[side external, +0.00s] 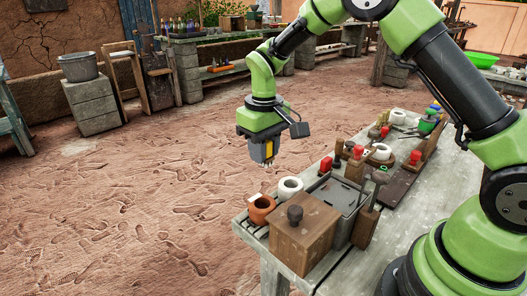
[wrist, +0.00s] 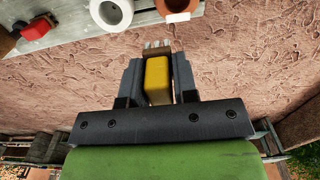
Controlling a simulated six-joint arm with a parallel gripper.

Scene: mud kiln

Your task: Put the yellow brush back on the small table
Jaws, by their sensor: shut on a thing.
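The yellow brush (wrist: 157,78) is between the fingers of my gripper (wrist: 157,75) in the wrist view, with its pale bristles pointing away from the palm. In the side external view my gripper (side external: 266,163) hangs in the air with the yellow brush (side external: 269,149) in it. It is beyond the far edge of the grey table (side external: 400,215), over the bare ground. The gripper is shut on the brush. I cannot tell which surface is the small table.
A white cup (side external: 290,188), a terracotta pot (side external: 262,208), a wooden box (side external: 303,235) and a grey bin (side external: 338,195) crowd the table's near end. Red-topped things and a dark board (side external: 385,186) lie further along. A bucket (side external: 79,68) stands on blocks at the back left.

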